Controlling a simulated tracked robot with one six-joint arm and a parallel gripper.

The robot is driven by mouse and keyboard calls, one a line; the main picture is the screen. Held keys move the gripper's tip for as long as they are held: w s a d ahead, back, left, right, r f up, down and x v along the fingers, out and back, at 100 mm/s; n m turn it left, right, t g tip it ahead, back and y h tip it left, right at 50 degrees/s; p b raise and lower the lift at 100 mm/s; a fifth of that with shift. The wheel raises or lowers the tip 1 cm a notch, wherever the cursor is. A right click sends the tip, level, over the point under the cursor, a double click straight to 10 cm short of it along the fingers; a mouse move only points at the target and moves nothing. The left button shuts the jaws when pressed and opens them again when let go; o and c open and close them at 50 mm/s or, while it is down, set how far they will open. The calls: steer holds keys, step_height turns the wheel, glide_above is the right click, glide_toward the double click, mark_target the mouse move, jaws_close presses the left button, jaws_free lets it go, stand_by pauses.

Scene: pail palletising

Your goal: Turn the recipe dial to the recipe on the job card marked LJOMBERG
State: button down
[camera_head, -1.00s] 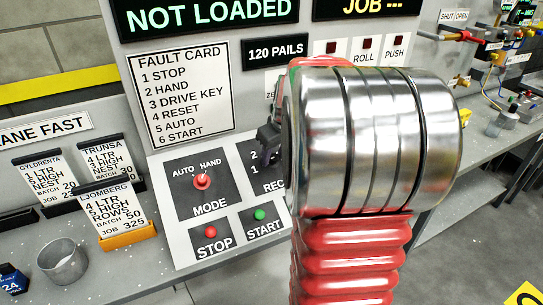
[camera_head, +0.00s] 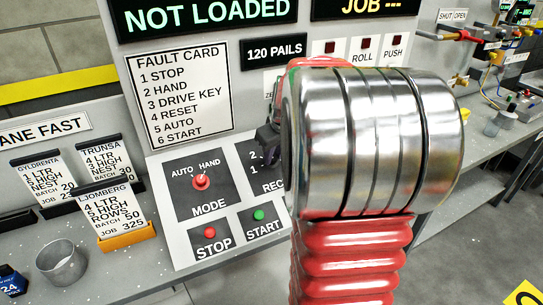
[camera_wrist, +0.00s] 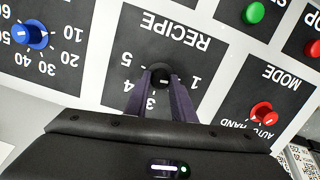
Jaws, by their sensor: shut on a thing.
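The job card marked LJOMBERG (camera_head: 109,210) stands in an orange holder at the left in the head view. It reads 4 LTR, 5 HIGH, ROWS, batch 50, job 325. The black recipe dial (camera_wrist: 161,73) is on the dark RECIPE plate in the wrist view, which shows the panel turned over. My gripper (camera_wrist: 160,80) is shut on the dial, one finger on each side. The numbers 5, 4, 3 and 1 show around it; the 2 is hidden there. I cannot tell the dial's setting. In the head view my wrist hides the dial.
The red mode knob (camera_head: 201,182), red stop button (camera_head: 210,232) and green start button (camera_head: 259,214) are close to the dial. A blue knob (camera_wrist: 32,34) is on its other side. Cards for Gyldrenta (camera_head: 44,184) and Trunsa (camera_head: 104,163) stand behind the LJOMBERG card.

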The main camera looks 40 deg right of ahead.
steer(key=c, duration=2.5)
jaws_free()
steer(key=shift+a+f+m, duration=0.1)
steer(key=shift+a+m, duration=0.05)
steer(key=shift+m, duration=0.25)
steer(key=shift+c, duration=0.2)
steer(key=shift+m, duration=0.3)
steer(key=m, duration=0.3)
steer(key=shift+m+y, duration=0.3)
steer(key=shift+y, duration=0.1)
steer(key=m, duration=0.4)
steer(key=shift+f+m+t, duration=0.1)
steer(key=shift+m+t, duration=0.2)
steer(key=shift+t, duration=0.1)
steer(key=o, duration=1.1)
steer(key=shift+c, duration=0.2)
